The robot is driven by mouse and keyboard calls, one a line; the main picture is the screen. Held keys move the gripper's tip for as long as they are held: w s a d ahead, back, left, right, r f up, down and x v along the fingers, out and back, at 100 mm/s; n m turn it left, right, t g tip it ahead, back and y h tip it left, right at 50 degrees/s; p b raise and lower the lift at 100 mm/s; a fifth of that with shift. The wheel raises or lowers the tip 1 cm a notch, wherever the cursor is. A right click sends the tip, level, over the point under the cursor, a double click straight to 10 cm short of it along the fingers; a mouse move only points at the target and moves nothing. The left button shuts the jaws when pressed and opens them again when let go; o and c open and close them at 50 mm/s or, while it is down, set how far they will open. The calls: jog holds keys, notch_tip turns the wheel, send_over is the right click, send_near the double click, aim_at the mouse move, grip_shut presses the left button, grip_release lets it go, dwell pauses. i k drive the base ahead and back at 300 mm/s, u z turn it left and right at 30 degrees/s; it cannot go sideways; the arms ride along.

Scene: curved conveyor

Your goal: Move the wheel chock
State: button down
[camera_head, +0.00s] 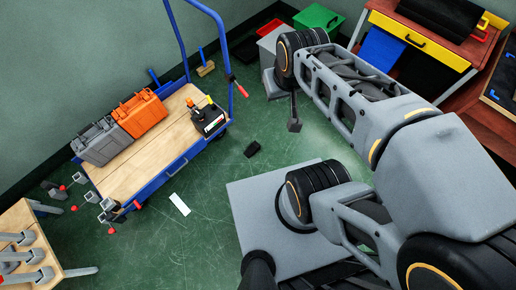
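A small black wedge-like block, which looks like the wheel chock (252,149), lies on the green floor right of the blue cart. Nothing touches it. My gripper (294,125) hangs below the end of my arm, up and to the right of the block in the picture, and apart from it. Its fingers are small and dark here, so I cannot tell whether they are open or shut. I see nothing clearly held in it.
A blue cart (181,163) with a wooden deck carries an orange case (140,113), a grey case (101,142) and a black box with tools (209,118). A white strip (180,204) lies on the floor. A wooden table (22,217) stands lower left. Floor around the block is clear.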

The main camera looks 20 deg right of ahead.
aim_at(255, 147)
jog(key=z, duration=0.05)
jog(key=k, duration=1)
jog(key=u, duration=0.8)
jog(key=i, duration=1.4)
jog(key=z, duration=0.7)
